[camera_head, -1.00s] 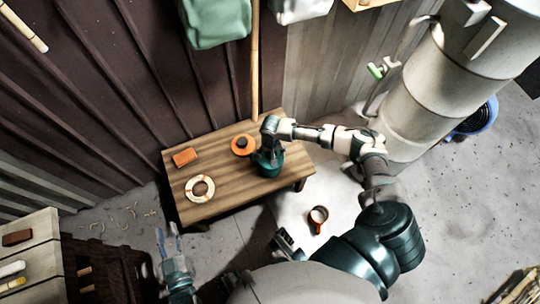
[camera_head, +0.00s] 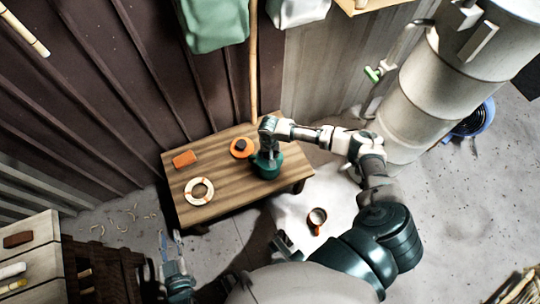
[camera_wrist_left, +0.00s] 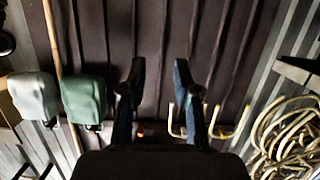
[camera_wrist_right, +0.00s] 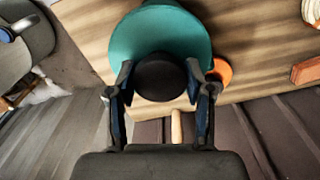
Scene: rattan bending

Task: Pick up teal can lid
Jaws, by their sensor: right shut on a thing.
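The teal can (camera_head: 268,168) stands near the right end of the wooden table. Its round teal lid (camera_wrist_right: 135,40) fills the top of the right wrist view, with a black knob (camera_wrist_right: 160,78) on it. My right gripper (camera_wrist_right: 160,82) is above the can, its two fingers shut on the knob from both sides. I cannot tell whether the lid is apart from the can. My left gripper (camera_head: 172,248) is low at the left of the head view, away from the table. In the left wrist view its fingers (camera_wrist_left: 160,75) are apart with nothing between them.
The table (camera_head: 225,165) also bears an orange block (camera_head: 184,159), a pale ring (camera_head: 188,193) and an orange round item with a dark top (camera_head: 241,147). An orange-brown cup (camera_head: 317,217) is on the floor cloth. A ribbed wall stands behind; a large tank (camera_head: 430,90) is at right.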

